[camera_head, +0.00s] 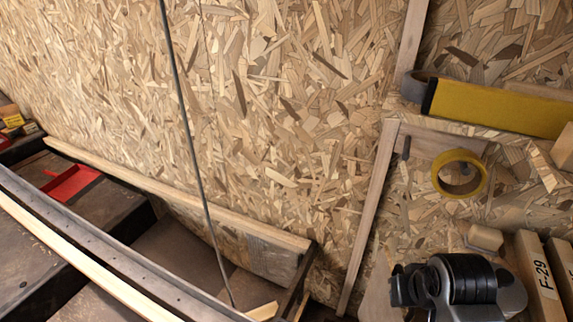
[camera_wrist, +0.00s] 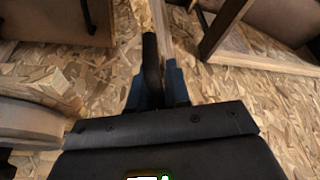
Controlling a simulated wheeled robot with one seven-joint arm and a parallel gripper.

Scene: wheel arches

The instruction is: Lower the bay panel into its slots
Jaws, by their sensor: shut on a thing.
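My gripper (camera_wrist: 158,88) shows in the wrist view with its blue fingertips close together. A dark upright piece (camera_wrist: 151,65) stands at the left finger. The body of my gripper hides most of the lower part of that view. I cannot make out the slots, nor whether the panel touches them. In the head view I cannot tell the panel apart from the other boards.
A chipboard wall (camera_head: 270,90) fills the head view. A wooden rail (camera_head: 180,190) and a metal channel (camera_head: 110,260) run along the lower left, near a red tray (camera_head: 72,183). A yellow tape roll (camera_head: 460,173), a yellow bar (camera_head: 495,107) and marked wood blocks (camera_head: 537,275) lie right.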

